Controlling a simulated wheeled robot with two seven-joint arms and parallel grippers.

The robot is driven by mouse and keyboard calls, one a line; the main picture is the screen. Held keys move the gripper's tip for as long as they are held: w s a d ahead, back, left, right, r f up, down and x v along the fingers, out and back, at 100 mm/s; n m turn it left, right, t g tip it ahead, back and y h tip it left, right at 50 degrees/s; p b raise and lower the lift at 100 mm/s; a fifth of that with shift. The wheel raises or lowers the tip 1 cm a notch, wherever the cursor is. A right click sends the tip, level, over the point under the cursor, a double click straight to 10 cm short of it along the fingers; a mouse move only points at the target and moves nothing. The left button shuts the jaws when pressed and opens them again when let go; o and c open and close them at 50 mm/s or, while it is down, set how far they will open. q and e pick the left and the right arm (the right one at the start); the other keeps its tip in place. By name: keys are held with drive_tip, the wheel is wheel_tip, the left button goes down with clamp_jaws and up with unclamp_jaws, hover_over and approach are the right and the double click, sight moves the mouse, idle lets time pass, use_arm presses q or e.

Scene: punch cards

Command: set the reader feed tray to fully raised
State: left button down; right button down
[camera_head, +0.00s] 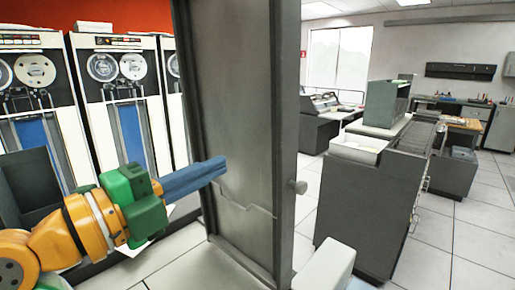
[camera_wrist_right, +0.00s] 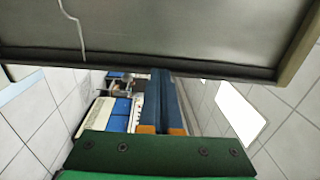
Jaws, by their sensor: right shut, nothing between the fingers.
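A tall grey framed panel (camera_head: 238,110) stands upright and slightly tilted close in front of me in the head view. It may be the reader feed tray, but I cannot tell for certain. It also fills the top of the right wrist view (camera_wrist_right: 170,35). A small round knob (camera_head: 298,187) shows at its right edge. My right gripper (camera_head: 224,165) has blue fingers shut and empty, tips at the panel's face; contact is unclear. In the right wrist view the shut fingers (camera_wrist_right: 160,72) reach the panel's lower edge. My left gripper is not in view.
Tape-drive cabinets (camera_head: 115,75) stand behind at the left. Grey machines (camera_head: 365,195) stand right of the panel. A desk (camera_head: 465,125) is at the far right. White tiled floor (camera_head: 455,235) is free at the right front.

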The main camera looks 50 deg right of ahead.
sight(271, 141)
drive_tip(key=d+p, duration=0.1)
drive_tip(key=d, duration=0.2)
drive_tip(key=d+p, duration=0.1)
drive_tip(key=d, duration=0.2)
drive_tip(key=s+d+p, duration=0.1)
drive_tip(key=d, duration=0.2)
drive_tip(key=shift+s+d+r, duration=0.1)
drive_tip(key=shift+d+r, duration=0.2)
drive_tip(key=shift+r, duration=0.1)
drive_tip(key=shift+s+d+f, duration=0.1)
drive_tip(key=shift+d, duration=0.2)
